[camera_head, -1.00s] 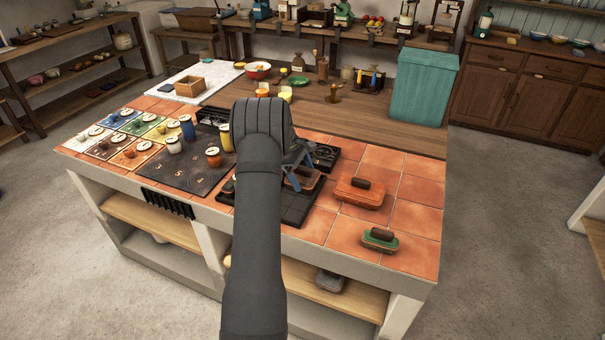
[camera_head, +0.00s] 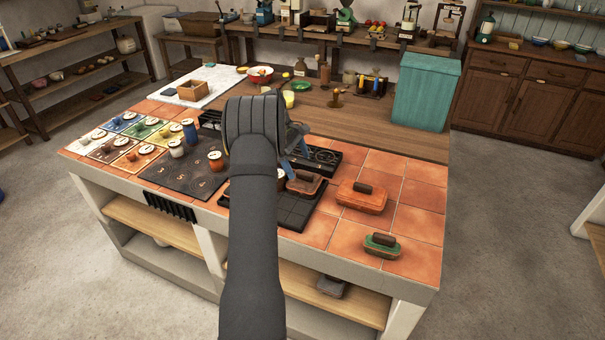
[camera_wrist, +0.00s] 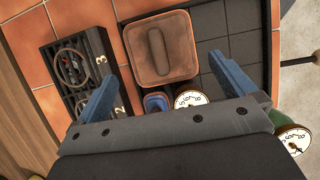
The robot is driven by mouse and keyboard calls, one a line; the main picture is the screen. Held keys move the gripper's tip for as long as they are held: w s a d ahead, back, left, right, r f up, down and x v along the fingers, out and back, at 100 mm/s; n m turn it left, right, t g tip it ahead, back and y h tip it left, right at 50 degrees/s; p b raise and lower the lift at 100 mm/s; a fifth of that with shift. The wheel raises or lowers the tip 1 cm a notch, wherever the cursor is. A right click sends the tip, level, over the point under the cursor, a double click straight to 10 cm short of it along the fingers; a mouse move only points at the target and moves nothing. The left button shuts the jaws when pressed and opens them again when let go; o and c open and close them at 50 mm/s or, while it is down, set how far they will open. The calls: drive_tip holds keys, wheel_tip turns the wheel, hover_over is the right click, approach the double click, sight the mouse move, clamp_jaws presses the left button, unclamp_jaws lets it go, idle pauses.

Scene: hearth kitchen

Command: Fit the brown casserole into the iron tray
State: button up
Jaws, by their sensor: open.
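The brown casserole (camera_head: 306,183), a squarish lidded dish with a bar handle, is at the far end of the dark iron tray (camera_head: 295,212). In the wrist view the casserole (camera_wrist: 181,66) overlaps the tray's left part, and bare grid cells of the tray (camera_wrist: 245,50) show to its right. I cannot tell whether it sits fully down in the tray. My gripper (camera_wrist: 165,68) is open and empty; its blue fingers are spread on either side of the casserole's near end, apparently above it. In the head view my arm hides part of the tray and the gripper (camera_head: 296,142).
An orange casserole (camera_head: 361,200) and a green one (camera_head: 381,246) stand on the tiles to the right. A black box with rings (camera_head: 322,158) lies behind the tray. Jars with dial lids, one (camera_wrist: 190,98), stand close by. The teal bin (camera_head: 427,90) is at the back.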

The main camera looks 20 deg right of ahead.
sight(305, 173)
drive_tip(key=v, duration=0.5)
drive_tip(key=x, duration=1.2)
drive_tip(key=shift+f, duration=0.35)
wheel_tip(305, 173, up, 3)
drive_tip(key=shift+r, duration=0.8)
